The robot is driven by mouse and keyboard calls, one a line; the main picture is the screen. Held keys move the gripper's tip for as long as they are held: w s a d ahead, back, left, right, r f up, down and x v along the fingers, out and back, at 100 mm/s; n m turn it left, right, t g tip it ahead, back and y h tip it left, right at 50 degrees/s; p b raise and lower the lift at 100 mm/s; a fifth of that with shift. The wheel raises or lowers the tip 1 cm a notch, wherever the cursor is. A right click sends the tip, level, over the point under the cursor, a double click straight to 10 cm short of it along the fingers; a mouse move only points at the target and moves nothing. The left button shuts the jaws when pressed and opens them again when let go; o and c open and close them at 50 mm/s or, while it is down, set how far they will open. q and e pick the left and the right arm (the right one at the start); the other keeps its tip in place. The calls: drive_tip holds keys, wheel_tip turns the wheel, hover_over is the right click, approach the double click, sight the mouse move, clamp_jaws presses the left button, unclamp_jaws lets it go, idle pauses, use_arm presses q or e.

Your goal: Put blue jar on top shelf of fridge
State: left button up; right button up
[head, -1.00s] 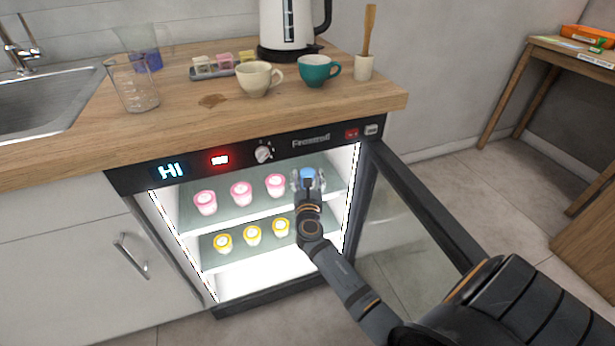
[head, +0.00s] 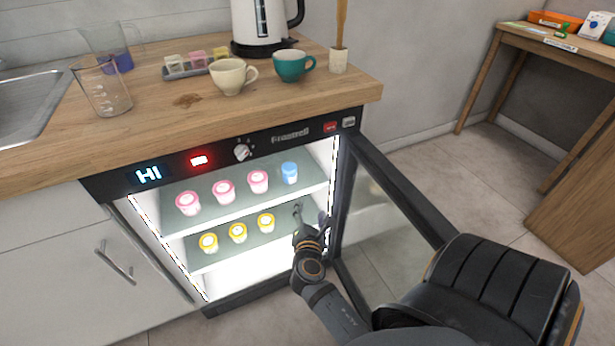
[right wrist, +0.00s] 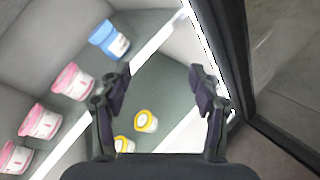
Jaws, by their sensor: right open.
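The blue jar (head: 290,173) stands upright on the top shelf (head: 237,205) of the open fridge, at the right end of a row of pink-lidded jars (head: 223,191). In the right wrist view the blue jar (right wrist: 109,40) shows beyond and to the left of the fingers, apart from them. My right gripper (head: 311,217) is open and empty, lower than the blue jar and near the right side of the fridge opening. It also shows in the right wrist view (right wrist: 160,92) with nothing between its fingers. My left gripper is not in view.
Yellow-lidded jars (head: 238,232) stand on the lower shelf. The fridge door (head: 400,205) is swung open close to the right of my arm. Cups, a kettle (head: 262,25) and beakers stand on the wooden counter (head: 160,105) above.

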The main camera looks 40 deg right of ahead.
drive_tip(key=s+a+f+m+g+y, duration=0.4)
drive_tip(key=s+f+m+g+y, duration=0.2)
drive_tip(key=s+f+m, duration=0.7)
drive_tip(key=s+a+m+g+y, duration=0.3)
drive_tip(key=s+a+m+y, duration=0.1)
drive_tip(key=a+m, duration=0.3)
drive_tip(key=shift+s+a+r+y, duration=0.2)
drive_tip(key=shift+a+y, duration=0.3)
drive_tip(key=shift+a, duration=0.35)
